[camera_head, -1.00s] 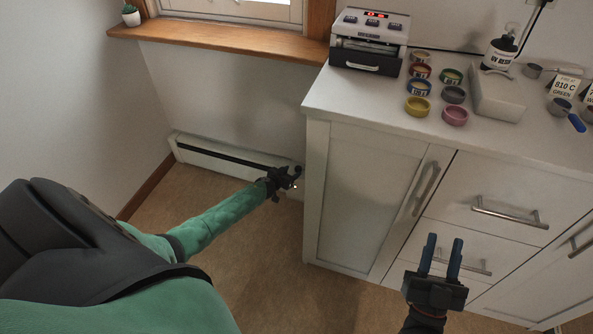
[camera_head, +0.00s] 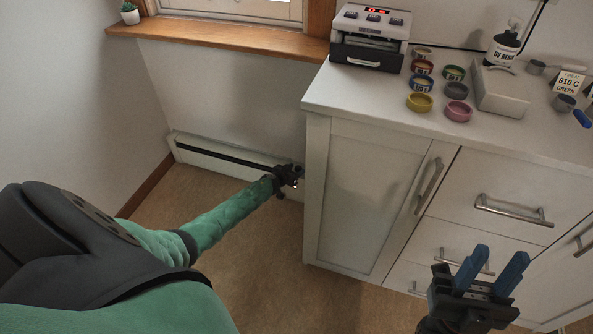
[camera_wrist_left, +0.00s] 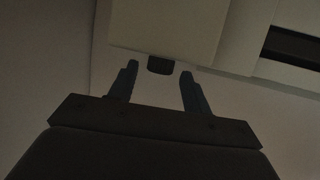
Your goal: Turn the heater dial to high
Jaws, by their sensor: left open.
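The heater (camera_head: 222,158) is a long white baseboard unit with a dark slot, low on the wall below the window. My left gripper (camera_head: 298,170) is down at its right end, beside the white cabinet. In the left wrist view the left gripper (camera_wrist_left: 158,85) is open. A small dark dial (camera_wrist_left: 160,65) sticks out from the heater's pale end box (camera_wrist_left: 165,25) and shows between the two fingertips, with gaps on both sides. The dial's marking cannot be read. In the head view the dial is hidden by my gripper. My right gripper (camera_head: 492,268) is open and empty in front of the drawers.
The white cabinet (camera_head: 360,195) stands close to the right of my left gripper. Its top (camera_head: 400,112) holds a small oven (camera_head: 370,38), several colored jars and a UV resin bottle (camera_head: 502,48). The brown floor (camera_head: 255,245) in front of the heater is clear.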

